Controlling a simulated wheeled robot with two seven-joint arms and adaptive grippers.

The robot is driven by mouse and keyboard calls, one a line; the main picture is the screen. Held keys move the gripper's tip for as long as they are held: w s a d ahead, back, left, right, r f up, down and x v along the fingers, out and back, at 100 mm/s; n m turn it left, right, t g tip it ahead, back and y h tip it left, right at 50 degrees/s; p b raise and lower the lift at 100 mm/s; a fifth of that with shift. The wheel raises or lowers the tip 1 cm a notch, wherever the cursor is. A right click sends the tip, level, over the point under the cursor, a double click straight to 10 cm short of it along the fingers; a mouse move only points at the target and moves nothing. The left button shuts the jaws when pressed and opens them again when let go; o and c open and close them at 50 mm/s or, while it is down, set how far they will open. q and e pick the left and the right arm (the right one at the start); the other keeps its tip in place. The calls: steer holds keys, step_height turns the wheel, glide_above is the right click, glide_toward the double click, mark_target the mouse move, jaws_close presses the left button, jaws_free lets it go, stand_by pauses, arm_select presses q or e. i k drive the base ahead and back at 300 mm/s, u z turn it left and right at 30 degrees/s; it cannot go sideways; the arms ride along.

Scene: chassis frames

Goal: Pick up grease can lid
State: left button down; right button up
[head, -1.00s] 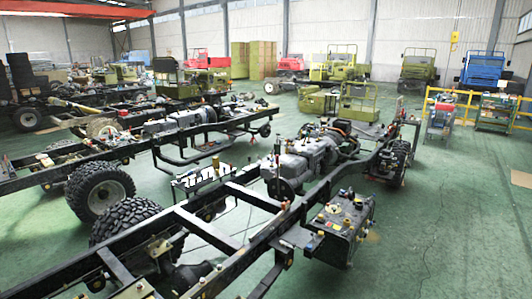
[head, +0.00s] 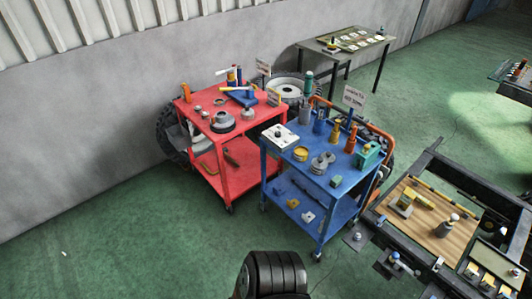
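A small yellow round can (head: 300,153) stands on the top shelf of the blue cart (head: 330,172), near its left front. It may be the grease can; at this size I cannot tell whether a lid is on it. I cannot make out a separate grease can lid for sure. Grey round parts (head: 322,162) stand just right of the yellow can. Neither of my grippers is in view.
A red cart (head: 237,165) with tools stands left of the blue one, near the wall. A dark chassis frame with a wooden board (head: 425,218) lies at right. A dark ribbed cylinder (head: 272,273) shows at bottom centre. Green floor is free at left.

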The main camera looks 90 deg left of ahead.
mark_target(329, 157)
steer(key=u, duration=2.6)
